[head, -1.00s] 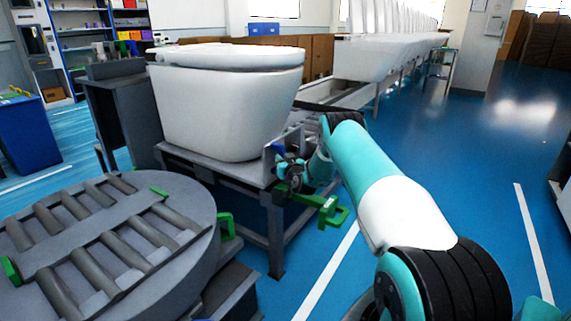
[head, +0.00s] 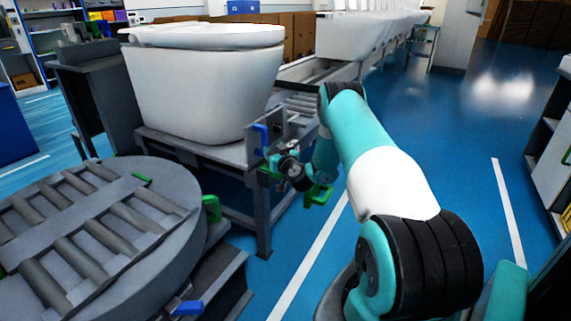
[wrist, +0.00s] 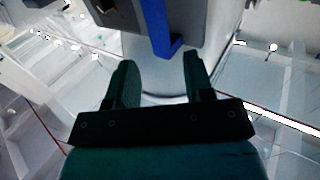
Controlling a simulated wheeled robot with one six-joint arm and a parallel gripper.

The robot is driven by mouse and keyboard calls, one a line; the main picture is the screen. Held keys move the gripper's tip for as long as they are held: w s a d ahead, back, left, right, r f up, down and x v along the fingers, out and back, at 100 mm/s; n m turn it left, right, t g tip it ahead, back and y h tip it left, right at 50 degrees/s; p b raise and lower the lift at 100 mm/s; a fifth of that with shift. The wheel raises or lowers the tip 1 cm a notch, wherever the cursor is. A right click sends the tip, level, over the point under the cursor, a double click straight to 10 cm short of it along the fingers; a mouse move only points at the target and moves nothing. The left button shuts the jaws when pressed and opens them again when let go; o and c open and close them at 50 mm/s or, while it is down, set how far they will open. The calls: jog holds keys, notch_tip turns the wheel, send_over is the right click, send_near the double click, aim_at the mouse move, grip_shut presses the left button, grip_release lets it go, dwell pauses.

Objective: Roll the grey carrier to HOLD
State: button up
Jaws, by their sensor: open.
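A grey carrier slab (head: 190,147) lies under a large white toilet bowl (head: 200,95) on a roller-conveyor frame. A blue bar (head: 260,138) stands on a grey upright plate at the right end of the frame. I cannot tell whether that plate belongs to the carrier. My gripper (head: 292,182) is open beside and below the blue bar. In the wrist view, the gripper's two dark green fingers (wrist: 159,62) are apart, and the blue bar (wrist: 157,22) reaches down to about the gap between their tips. Contact cannot be told. No HOLD label is readable.
A round grey turntable with rollers (head: 100,235) stands at front left, with a green block (head: 211,209) at its edge and a blue handle (head: 187,308) below. A dark cabinet (head: 95,100) is behind it. Blue floor (head: 440,130) is open on the right. More white bowls line the back.

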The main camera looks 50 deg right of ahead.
jog(key=b+v, duration=0.9)
jog(key=b, duration=0.5)
jog(key=shift+r, duration=0.1)
